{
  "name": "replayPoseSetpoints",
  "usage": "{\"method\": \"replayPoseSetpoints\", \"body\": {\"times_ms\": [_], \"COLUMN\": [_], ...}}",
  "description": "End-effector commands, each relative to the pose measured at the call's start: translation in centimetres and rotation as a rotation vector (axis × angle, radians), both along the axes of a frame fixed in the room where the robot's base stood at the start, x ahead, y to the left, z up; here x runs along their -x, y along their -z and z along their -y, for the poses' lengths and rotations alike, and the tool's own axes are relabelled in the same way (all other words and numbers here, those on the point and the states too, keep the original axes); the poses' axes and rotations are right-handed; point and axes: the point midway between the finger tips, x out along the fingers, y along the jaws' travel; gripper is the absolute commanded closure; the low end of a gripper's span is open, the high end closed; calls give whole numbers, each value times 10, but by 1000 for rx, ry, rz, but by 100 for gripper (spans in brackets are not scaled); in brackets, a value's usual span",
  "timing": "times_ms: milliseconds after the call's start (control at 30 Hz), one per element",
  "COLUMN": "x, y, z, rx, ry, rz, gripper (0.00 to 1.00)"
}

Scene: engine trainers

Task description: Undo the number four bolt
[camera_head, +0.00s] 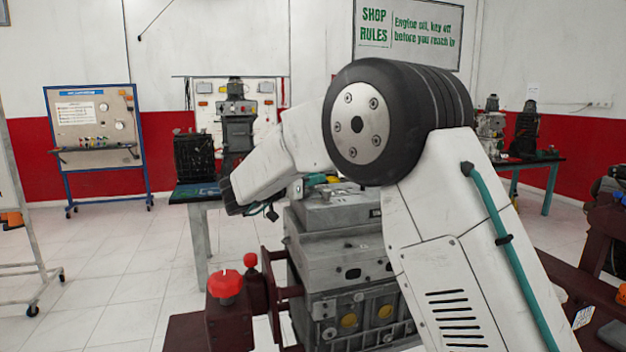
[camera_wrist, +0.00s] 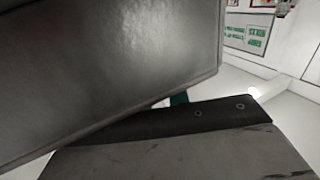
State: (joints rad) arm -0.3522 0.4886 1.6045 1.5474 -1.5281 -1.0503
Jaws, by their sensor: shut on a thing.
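The engine (camera_head: 345,270) stands on a dark red stand in the head view, partly behind my arm. The number four bolt cannot be made out in either view. My arm reaches over the engine top, and its wrist is at the engine's upper left. In the wrist view, large grey surfaces fill most of the frame close up. My gripper (camera_wrist: 180,102) is seen there only in part, shut on a small green thing (camera_wrist: 178,99) of which little shows. What the green thing is, and whether it touches a bolt, I cannot tell.
A red knob (camera_head: 225,284) on the dark red stand is left of the engine. A workbench (camera_head: 196,194) stands behind, with a wheeled board (camera_head: 97,125) farther left. Open tiled floor (camera_head: 110,265) lies to the left. Another table (camera_head: 540,165) is at the back right.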

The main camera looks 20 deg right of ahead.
Motion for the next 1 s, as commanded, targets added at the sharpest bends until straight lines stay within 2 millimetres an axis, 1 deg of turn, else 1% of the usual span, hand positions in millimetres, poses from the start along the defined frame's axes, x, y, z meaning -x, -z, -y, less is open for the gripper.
{"method": "replayPoseSetpoints", "body": {"times_ms": [200,433,633,1000], "x": [1,0,0,0], "y": [0,0,0,0], "z": [0,0,0,0], "rx": [-1,-2,-1,-1], "ry": [-148,-248,-286,-291], "rz": [-1,0,-1,0], "gripper": [100,100,100,100]}}
